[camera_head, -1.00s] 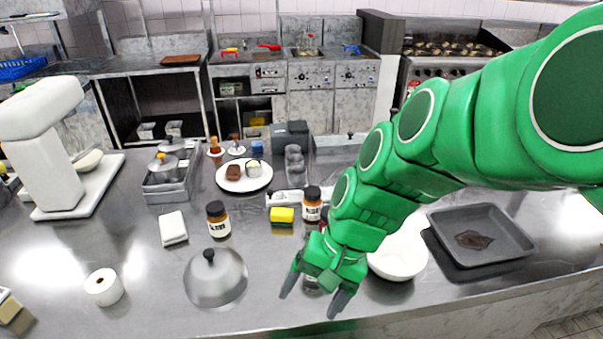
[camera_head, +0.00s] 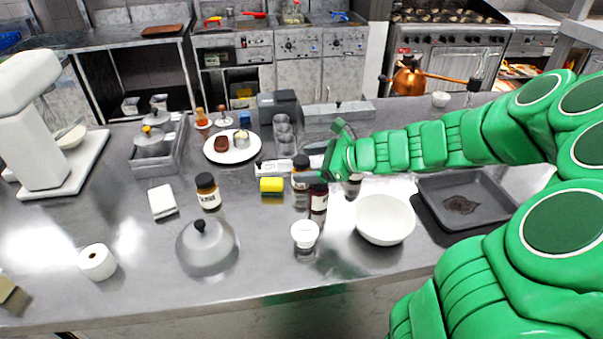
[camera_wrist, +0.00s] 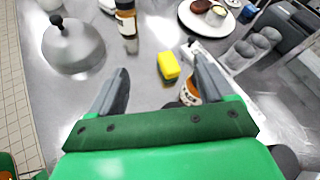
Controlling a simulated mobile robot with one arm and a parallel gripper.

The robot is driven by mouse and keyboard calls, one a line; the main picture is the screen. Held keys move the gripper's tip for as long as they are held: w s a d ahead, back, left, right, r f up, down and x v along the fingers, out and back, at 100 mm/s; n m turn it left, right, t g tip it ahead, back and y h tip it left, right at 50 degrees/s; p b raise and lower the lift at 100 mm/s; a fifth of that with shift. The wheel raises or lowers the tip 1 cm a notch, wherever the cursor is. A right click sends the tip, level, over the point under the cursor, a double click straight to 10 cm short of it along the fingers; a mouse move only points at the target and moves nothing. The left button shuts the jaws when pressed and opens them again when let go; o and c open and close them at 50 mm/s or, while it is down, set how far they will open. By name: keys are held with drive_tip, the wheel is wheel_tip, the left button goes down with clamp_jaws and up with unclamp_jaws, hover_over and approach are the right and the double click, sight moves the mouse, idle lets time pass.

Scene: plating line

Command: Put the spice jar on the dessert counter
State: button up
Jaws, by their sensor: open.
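Several dark-lidded jars stand on the steel counter (camera_head: 130,300). One amber jar with a pale label (camera_head: 208,197) stands left of the yellow sponge; it also shows in the wrist view (camera_wrist: 127,22). A second labelled amber jar (camera_head: 300,184) stands right of the sponge, close to my gripper (camera_head: 306,163). In the wrist view, this second jar (camera_wrist: 188,94) is partly hidden by my right finger. A dark red-brown jar (camera_head: 317,205) stands in front of it. I cannot tell which is the spice jar or which surface is the dessert counter. My gripper is open and empty.
A yellow sponge (camera_head: 271,185), a white cup (camera_head: 305,234), a white bowl (camera_head: 384,220) and a domed lid (camera_head: 207,250) stand near the jars. A dessert plate (camera_head: 249,155) lies behind. A grey tray (camera_head: 440,190) is at right.

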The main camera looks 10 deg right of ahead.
sight(306, 161)
drive_tip(key=w+d+f+m+t+h, duration=0.1)
drive_tip(key=w+d+f+m+t, duration=0.1)
drive_tip(key=w+d+f+m, duration=0.4)
drive_tip(key=shift+n, duration=0.4)
drive_tip(key=shift+w+a+f, duration=0.1)
drive_tip(key=shift+w+a, duration=0.4)
drive_tip(key=shift+a, duration=0.25)
drive_tip(key=shift+w+a+f, duration=0.1)
drive_tip(key=shift+w+a, duration=0.35)
drive_tip(key=shift+a, duration=0.25)
drive_tip(key=shift+w+a+f, duration=0.1)
drive_tip(key=shift+w+a, duration=0.4)
drive_tip(key=shift+a, duration=0.25)
drive_tip(key=shift+c, duration=0.3)
clamp_jaws()
